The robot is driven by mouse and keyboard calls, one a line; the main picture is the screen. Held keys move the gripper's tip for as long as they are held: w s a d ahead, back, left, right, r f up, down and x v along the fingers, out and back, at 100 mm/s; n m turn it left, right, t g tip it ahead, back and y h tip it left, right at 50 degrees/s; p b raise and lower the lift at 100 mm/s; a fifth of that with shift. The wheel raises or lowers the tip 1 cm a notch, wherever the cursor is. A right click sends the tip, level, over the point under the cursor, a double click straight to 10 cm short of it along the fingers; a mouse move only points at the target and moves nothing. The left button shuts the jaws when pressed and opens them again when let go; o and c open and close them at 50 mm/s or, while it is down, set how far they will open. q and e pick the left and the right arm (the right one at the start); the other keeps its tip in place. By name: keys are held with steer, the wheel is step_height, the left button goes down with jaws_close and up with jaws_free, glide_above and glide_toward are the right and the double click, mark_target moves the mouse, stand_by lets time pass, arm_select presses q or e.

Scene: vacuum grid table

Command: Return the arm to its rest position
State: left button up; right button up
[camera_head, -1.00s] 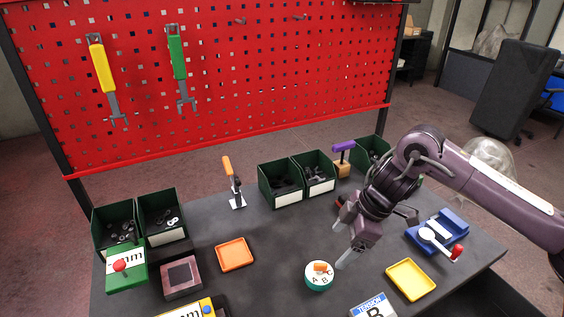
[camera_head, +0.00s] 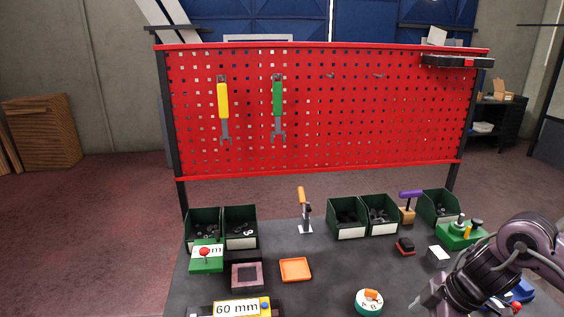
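My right arm comes in from the lower right, and its gripper (camera_head: 428,303) is low at the picture's bottom edge, right of the round teal-and-white dial (camera_head: 368,301) with an orange knob. The fingers are partly cut off, so I cannot tell whether they are open or shut. Nothing held shows. My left gripper is not in view. The dark table (camera_head: 330,280) lies in front of the red pegboard (camera_head: 330,110).
Green bins (camera_head: 347,217) line the table's back edge. An orange tray (camera_head: 295,269), a pink-brown square block (camera_head: 246,274), an orange-handled clamp (camera_head: 304,212) and a green fixture (camera_head: 461,235) stand on the table. Two wrenches, yellow (camera_head: 223,105) and green (camera_head: 277,105), hang on the pegboard.

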steer(key=a+f+t+y, duration=0.2)
steer(key=a+t, duration=0.5)
steer(key=a, duration=1.4)
steer(key=s+d+f+m+g+h, duration=0.3)
steer(key=s+d+f+m, duration=0.1)
steer(key=s+d+m, duration=0.3)
steer(key=s+d+f+m+g+h, duration=0.25)
steer(key=s+d+m, duration=0.25)
steer(key=s+d, duration=0.25)
step_height(320, 180, down, 32)
steer(key=s+a+g, duration=0.1)
steer(key=s, duration=0.2)
steer(key=s+d+f, duration=0.1)
steer(key=s+f, duration=0.7)
steer(key=s, duration=0.1)
steer(key=s+d+f+g, duration=0.1)
steer(key=s+d+f, duration=0.1)
steer(key=s+f, duration=0.7)
steer(key=shift+s+d+n+h, duration=0.25)
steer(key=shift+s+n+h, duration=0.1)
steer(key=shift+s+n, duration=0.1)
